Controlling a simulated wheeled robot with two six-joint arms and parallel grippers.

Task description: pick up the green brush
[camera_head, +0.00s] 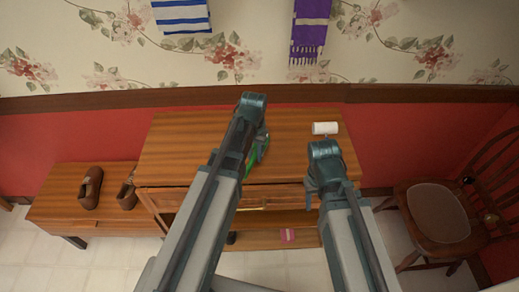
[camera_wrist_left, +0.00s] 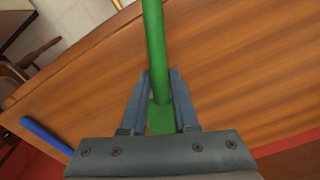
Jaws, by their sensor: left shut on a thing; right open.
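The green brush (camera_head: 251,161) shows in the head view as small green patches beside my left arm, over the wooden cabinet top. In the left wrist view its long green handle (camera_wrist_left: 154,35) runs up between the two fingers of my left gripper (camera_wrist_left: 158,82), which is shut on it. The wooden top is behind it; I cannot tell whether the brush is clear of it. My left arm hides most of the brush in the head view.
A white roll-like object (camera_head: 325,128) lies at the back right of the cabinet top (camera_head: 185,140). A blue strip (camera_wrist_left: 45,135) lies near the top's edge. A low bench (camera_head: 60,205) with brown shoes (camera_head: 91,187) is at left, a wooden chair (camera_head: 437,212) at right.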

